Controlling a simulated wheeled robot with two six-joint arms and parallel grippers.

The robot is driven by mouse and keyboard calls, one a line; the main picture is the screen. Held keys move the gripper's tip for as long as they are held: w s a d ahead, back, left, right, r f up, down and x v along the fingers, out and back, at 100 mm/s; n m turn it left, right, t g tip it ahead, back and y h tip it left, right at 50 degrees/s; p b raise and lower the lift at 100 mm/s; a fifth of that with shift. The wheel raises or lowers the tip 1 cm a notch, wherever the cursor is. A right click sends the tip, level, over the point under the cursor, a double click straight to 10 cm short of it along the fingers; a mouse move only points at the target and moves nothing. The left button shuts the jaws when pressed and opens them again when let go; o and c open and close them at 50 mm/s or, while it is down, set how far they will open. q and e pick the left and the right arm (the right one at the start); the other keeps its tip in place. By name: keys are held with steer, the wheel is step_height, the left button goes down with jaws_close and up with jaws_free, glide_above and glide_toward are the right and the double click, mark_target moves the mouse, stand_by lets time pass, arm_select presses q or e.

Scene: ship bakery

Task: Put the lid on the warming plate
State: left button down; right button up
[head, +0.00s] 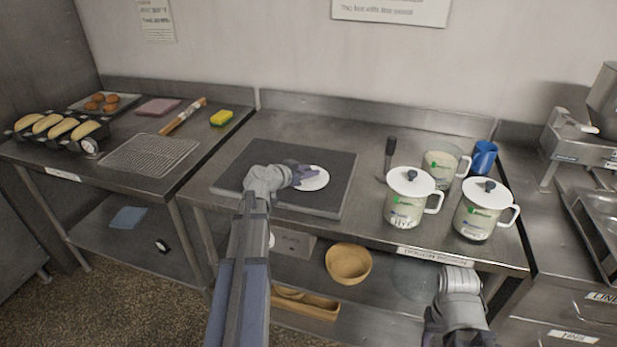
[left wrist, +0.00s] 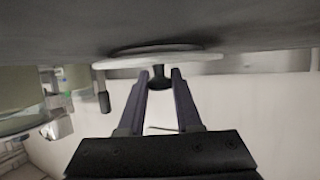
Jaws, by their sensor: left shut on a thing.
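The white round lid (head: 314,180) is over the right half of the dark, flat warming plate (head: 240,168) on the middle table. My left gripper (head: 301,176) is shut on the lid's dark knob. The left wrist view, which is upside down, shows the knob (left wrist: 159,78) between the two fingertips and the lid (left wrist: 195,59) close against the dark plate surface (left wrist: 70,25). I cannot tell whether the lid touches the plate. My right gripper (head: 458,338) is low at the bottom edge, cut off by the frame, and its jaws are unclear.
Two lidded jugs (head: 405,205) (head: 478,215), an open jug (head: 440,165), a blue mug (head: 483,157) and a dark-handled tool (head: 390,155) stand right of the plate. A cooling rack (head: 150,153) and a yellow sponge (head: 221,117) lie on the left table.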

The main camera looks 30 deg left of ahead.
arm_select(q)
steer(key=shift+r, duration=0.1)
steer(key=shift+f, duration=0.3)
steer(key=c, duration=0.6)
jaws_free()
steer(key=shift+r, duration=0.15)
steer(key=shift+r, duration=0.2)
steer(key=p+v, duration=0.4)
steer(key=v, duration=0.6)
steer(key=shift+s+r, duration=0.15)
steer(key=shift+s, duration=0.05)
steer(key=shift+p+v, duration=0.35)
steer(key=shift+v, duration=0.4)
